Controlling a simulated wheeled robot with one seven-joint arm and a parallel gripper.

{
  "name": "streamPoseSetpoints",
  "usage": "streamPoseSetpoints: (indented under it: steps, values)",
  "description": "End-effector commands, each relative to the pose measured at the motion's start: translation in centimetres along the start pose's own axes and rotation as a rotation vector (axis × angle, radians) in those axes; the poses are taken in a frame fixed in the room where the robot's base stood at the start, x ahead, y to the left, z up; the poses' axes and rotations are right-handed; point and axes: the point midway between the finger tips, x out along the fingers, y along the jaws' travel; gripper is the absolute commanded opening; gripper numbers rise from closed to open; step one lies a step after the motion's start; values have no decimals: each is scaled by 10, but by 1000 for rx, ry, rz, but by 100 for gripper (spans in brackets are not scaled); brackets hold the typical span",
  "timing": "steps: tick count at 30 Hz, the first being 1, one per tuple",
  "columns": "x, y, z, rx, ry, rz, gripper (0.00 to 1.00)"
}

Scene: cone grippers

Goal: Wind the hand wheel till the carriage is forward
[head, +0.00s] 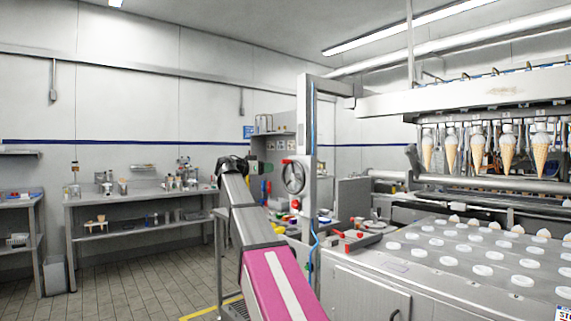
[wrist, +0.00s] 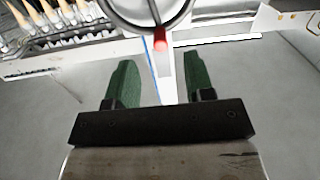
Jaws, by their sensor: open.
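The hand wheel (head: 294,178) is a dark ring on a grey upright post, with a red knob (head: 287,161) near its upper left rim. In the wrist view the wheel (wrist: 124,27) is cut off by the top edge, and the red knob (wrist: 160,41) sits just ahead of the fingers. My gripper (wrist: 161,62) is open, its two green fingers apart with nothing between them. In the head view my gripper (head: 262,168) is left of the wheel. The carriage (head: 465,100) is a white beam over a row of hanging cones at right.
The white machine table (head: 440,262) carries rows of round white holders. A small control panel with red parts (head: 355,238) is right of the post. Workbenches (head: 140,192) stand along the left wall. The tiled floor (head: 130,260) at left is clear.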

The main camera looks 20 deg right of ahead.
Motion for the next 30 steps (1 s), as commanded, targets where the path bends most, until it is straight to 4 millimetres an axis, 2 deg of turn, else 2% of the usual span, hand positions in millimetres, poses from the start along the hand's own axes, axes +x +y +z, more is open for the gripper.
streamPoseSetpoints:
  steps: [1,3,8,21,25,30]
  values:
    - [-1,0,-12,16,15,6,48]
    - [-1,1,-19,30,29,12,48]
    - [8,2,-23,36,35,16,48]
    - [80,3,-25,34,33,15,48]
    - [96,4,-25,33,33,16,48]
    - [105,4,-25,33,33,14,48]
